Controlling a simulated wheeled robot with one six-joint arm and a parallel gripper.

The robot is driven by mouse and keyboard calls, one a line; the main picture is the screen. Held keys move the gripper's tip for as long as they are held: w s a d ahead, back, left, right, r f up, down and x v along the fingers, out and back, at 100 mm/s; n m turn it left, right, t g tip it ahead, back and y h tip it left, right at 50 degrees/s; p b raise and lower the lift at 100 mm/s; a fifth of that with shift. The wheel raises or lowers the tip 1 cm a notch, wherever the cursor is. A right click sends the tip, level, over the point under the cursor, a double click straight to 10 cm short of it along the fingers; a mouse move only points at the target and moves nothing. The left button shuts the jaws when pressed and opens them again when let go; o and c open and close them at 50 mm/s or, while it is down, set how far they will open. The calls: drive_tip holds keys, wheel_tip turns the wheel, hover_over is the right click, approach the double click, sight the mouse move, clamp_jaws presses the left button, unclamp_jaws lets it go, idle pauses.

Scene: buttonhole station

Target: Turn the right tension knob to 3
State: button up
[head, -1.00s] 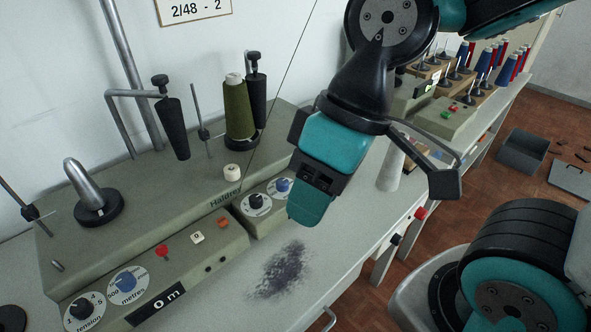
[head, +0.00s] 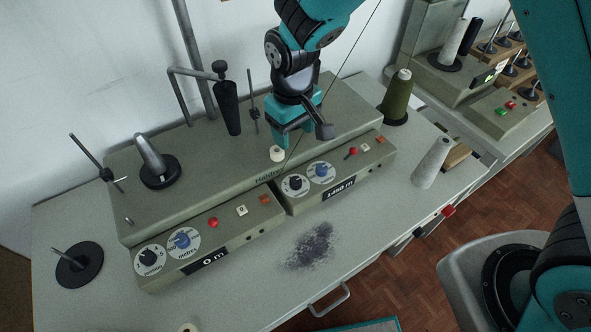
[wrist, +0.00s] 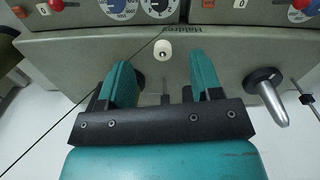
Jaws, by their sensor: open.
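The right tension knob (head: 295,184) is a black knob on a white dial, on the right control box of the grey winding machine (head: 235,165). Its setting is too small to read. Its dial is cut off at the top edge of the wrist view (wrist: 158,5). My gripper (head: 286,140) is above the machine's top, behind that dial and apart from it. In the wrist view its two teal fingers (wrist: 161,78) are open and empty. A cream thread guide (wrist: 163,50) shows between and beyond them. The left tension knob (head: 149,258) sits on the left box.
A blue knob (head: 321,171) sits close right of the right tension knob. A thin thread runs past my gripper.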

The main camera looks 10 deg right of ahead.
sight(295, 180)
wheel_tip(295, 180, down, 18)
drive_tip(key=p, duration=0.4)
drive_tip(key=shift+w+d+r, duration=0.1)
drive_tip(key=shift+r, duration=0.15)
drive_tip(key=shift+c, duration=0.4)
drive_tip(key=c, duration=0.8)
drive_tip(key=shift+c, duration=0.2)
